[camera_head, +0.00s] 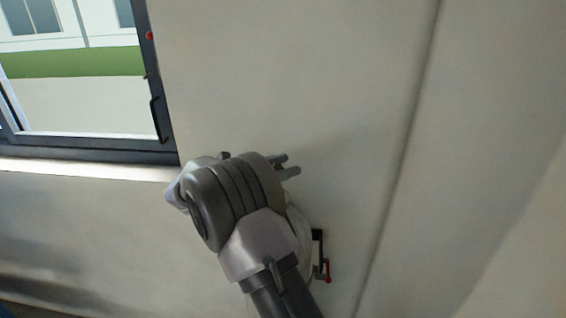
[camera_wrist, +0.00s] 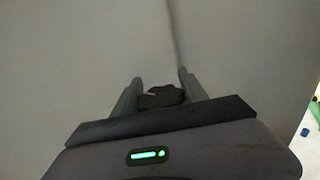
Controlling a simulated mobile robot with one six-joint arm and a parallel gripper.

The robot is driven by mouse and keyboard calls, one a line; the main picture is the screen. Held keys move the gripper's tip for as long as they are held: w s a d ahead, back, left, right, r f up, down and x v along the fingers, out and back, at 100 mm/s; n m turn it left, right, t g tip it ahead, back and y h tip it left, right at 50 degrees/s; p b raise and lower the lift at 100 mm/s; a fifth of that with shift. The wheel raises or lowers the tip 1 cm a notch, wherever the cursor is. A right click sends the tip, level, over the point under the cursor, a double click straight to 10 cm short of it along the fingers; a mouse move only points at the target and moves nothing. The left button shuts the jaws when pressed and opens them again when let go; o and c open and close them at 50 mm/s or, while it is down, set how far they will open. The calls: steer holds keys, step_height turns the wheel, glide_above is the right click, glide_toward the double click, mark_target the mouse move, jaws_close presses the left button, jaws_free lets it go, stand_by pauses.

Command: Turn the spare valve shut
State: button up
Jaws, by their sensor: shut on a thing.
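My gripper (camera_head: 286,165) shows only partly in the head view; its two grey fingers point right, close to the pale wall, beyond my wrist. In the wrist view my gripper (camera_wrist: 159,92) is shut on a small dark part (camera_wrist: 160,98) between its fingers. I cannot tell from its shape whether this is the spare valve's handle. A black fitting with a red end (camera_head: 324,258) sits on the wall right of my forearm, and my arm hides what lies left of it. I cannot tell whether it is the spare valve.
A dark-framed window (camera_head: 160,120) with a black handle is at the upper left, its sill running towards my wrist. The pale wall (camera_head: 300,70) is bare above my arm. A vertical seam (camera_head: 405,150) runs down to the right. Green and blue things show at the wrist view's right edge.

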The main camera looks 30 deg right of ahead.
steer(key=o, duration=1.4)
steer(key=shift+c, duration=0.2)
steer(key=shift+a, duration=0.1)
steer(key=a, duration=1.7)
steer(key=shift+w+p, duration=0.15)
steer(key=shift+p, duration=0.3)
